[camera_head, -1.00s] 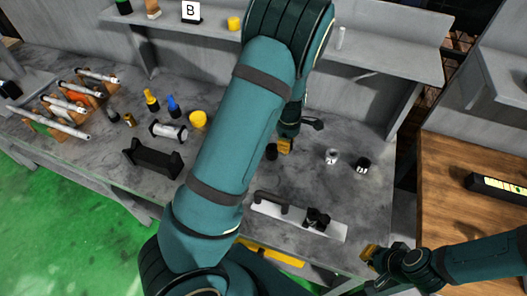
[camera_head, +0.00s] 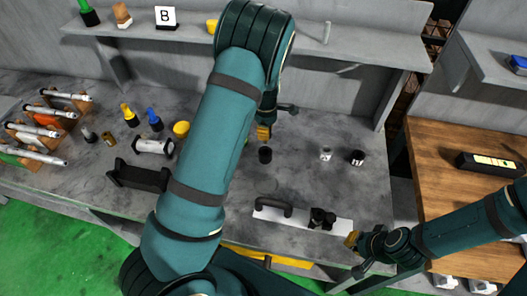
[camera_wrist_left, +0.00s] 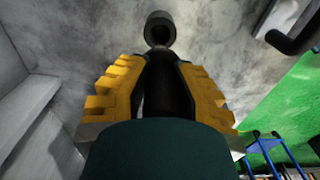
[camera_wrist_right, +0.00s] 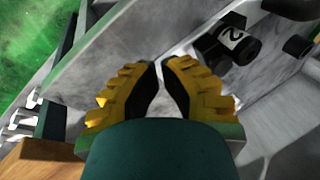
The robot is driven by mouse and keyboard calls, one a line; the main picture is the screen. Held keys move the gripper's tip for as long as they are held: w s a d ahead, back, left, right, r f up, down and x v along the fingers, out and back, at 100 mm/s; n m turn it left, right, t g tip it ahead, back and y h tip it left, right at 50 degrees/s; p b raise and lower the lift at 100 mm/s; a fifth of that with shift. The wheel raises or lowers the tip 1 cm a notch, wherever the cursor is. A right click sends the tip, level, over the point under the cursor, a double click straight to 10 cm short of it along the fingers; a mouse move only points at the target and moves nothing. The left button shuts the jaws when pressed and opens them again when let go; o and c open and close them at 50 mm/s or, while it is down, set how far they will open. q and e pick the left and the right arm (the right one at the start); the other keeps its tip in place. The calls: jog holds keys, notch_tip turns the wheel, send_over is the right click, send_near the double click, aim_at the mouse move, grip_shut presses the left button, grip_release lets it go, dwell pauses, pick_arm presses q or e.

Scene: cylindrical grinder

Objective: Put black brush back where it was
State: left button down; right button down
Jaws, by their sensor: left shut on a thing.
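My left gripper (camera_head: 264,132) is over the back middle of the grey bench. It is shut on a dark, slender thing, which I take for the black brush (camera_wrist_left: 160,85); it lies between the yellow fingers in the left wrist view. A round grey-rimmed dark end (camera_wrist_left: 160,28) shows beyond the fingertips. In the head view a short black cylinder (camera_head: 265,156) shows just below the fingers; I cannot tell whether it is part of the held thing. My right gripper (camera_head: 353,240) is empty by the bench's front right edge, its fingertips almost together in the right wrist view (camera_wrist_right: 160,68).
A white plate (camera_head: 340,224) with a black handle and black fitting lies at the front. A white cup (camera_head: 326,155) and a black cup (camera_head: 357,158) stand right of my left gripper. Brushes and a "B" sign (camera_head: 165,17) are on the shelf. A wooden table (camera_head: 440,160) is at right.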

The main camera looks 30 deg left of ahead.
aim_at(265, 143)
pick_arm(q)
jog(key=shift+f, duration=4)
pick_arm(e)
jog(key=shift+f, duration=0.3)
pick_arm(q)
jog(key=shift+f+b, duration=0.5)
jog(key=shift+b, duration=0.05)
pick_arm(e)
jog(key=shift+f, duration=0.4)
pick_arm(q)
jog(key=c, duration=1)
grip_release()
jog(key=shift+o, duration=0.3)
jog(key=shift+r, duration=0.1)
pick_arm(e)
jog(key=shift+r, duration=0.1)
pick_arm(q)
jog(key=shift+r, duration=0.25)
pick_arm(e)
jog(key=shift+r, duration=0.2)
pick_arm(q)
notch_tip(265, 143, up, 12)
jog(key=shift+r+p, duration=0.2)
jog(key=shift+p, duration=0.6)
pick_arm(e)
jog(key=shift+r, duration=0.6)
